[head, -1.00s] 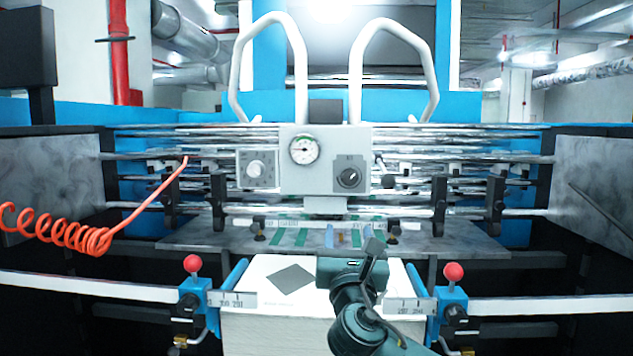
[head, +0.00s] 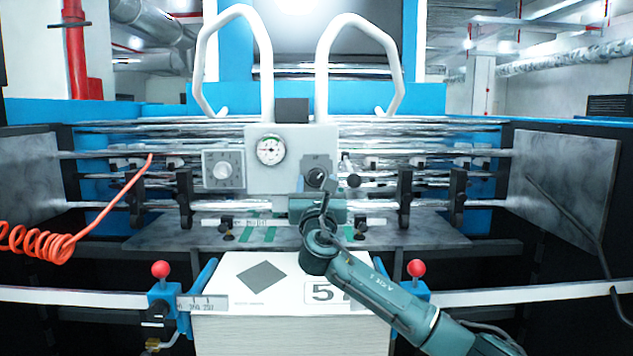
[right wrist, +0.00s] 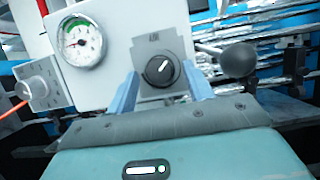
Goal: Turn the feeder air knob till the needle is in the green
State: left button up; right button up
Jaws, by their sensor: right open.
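A black knob (head: 317,177) with a white pointer line sits on a grey plate on the right of the pale control box (head: 258,184). In the right wrist view the knob (right wrist: 160,70) has its line pointing up and right. The round white gauge (head: 270,150) is left of the knob; in the right wrist view the gauge (right wrist: 81,41) has a green arc at its upper left. Its thin needle is too small to read surely. My right gripper (head: 318,195) is open, with its blue fingers (right wrist: 162,88) on either side of the knob in view, apparently short of it. My left gripper is out of view.
Another dial (head: 222,170), pale, is on a grey plate left of the gauge. A black ball-ended lever (right wrist: 238,60) stands close right of the knob. Two white hoop handles rise behind the box. A paper stack (head: 250,300) lies below, and an orange coiled hose (head: 35,243) hangs left.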

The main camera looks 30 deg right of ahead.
jog(key=shift+w, duration=0.1)
jog(key=shift+c, duration=0.3)
jog(key=c, duration=0.9)
jog(key=shift+f+m, duration=0.1)
jog(key=shift+m, duration=0.2)
